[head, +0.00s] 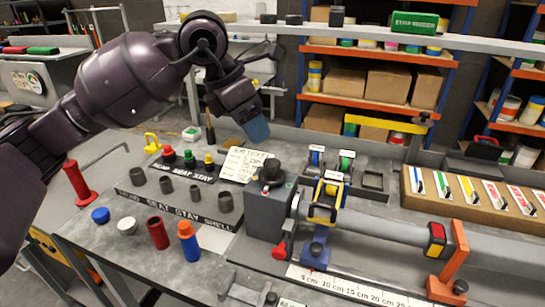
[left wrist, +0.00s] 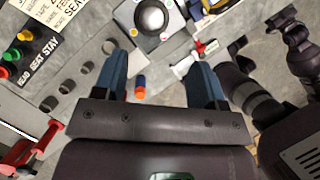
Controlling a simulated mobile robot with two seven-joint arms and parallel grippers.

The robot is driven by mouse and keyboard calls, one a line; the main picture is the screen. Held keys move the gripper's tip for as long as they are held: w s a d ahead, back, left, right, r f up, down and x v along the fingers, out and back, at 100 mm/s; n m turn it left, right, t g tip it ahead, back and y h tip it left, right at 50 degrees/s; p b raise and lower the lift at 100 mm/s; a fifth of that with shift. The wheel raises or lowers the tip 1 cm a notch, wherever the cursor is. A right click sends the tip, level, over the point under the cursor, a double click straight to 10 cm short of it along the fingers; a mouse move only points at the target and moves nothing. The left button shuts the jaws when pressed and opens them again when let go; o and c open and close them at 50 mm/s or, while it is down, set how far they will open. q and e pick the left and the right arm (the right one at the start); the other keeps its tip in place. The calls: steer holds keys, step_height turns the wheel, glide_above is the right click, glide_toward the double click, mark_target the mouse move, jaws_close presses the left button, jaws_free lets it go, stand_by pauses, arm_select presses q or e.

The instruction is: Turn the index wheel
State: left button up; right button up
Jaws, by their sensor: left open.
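The index wheel appears to be the dark round knob (head: 271,172) on top of a grey box (head: 268,212) at the left end of the bench fixture. In the left wrist view a round grey dome on a dark square plate (left wrist: 152,17), near the top edge, looks like the same knob. My left gripper (head: 256,131) is above and slightly left of the knob, apart from it. In the left wrist view its two blue fingers (left wrist: 160,68) are spread with nothing held between them. My right gripper is not clearly shown.
A blue-and-orange cylinder (head: 188,241), a red cup (head: 158,234) and several grey sleeves stand left of the box. A labelled plate with coloured knobs (head: 187,165) lies behind them. A long grey tube (head: 375,225) with a yellow clamp extends right. Paper notes lie beside the knob.

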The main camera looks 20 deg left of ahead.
mark_target(271, 162)
arm_select(q)
steer(key=x, duration=1)
steer(key=shift+w+a+f+b, duration=0.15)
steer(key=shift+w+a+b, duration=0.15)
steer(key=shift+w+b, duration=0.05)
steer(key=c, duration=0.9)
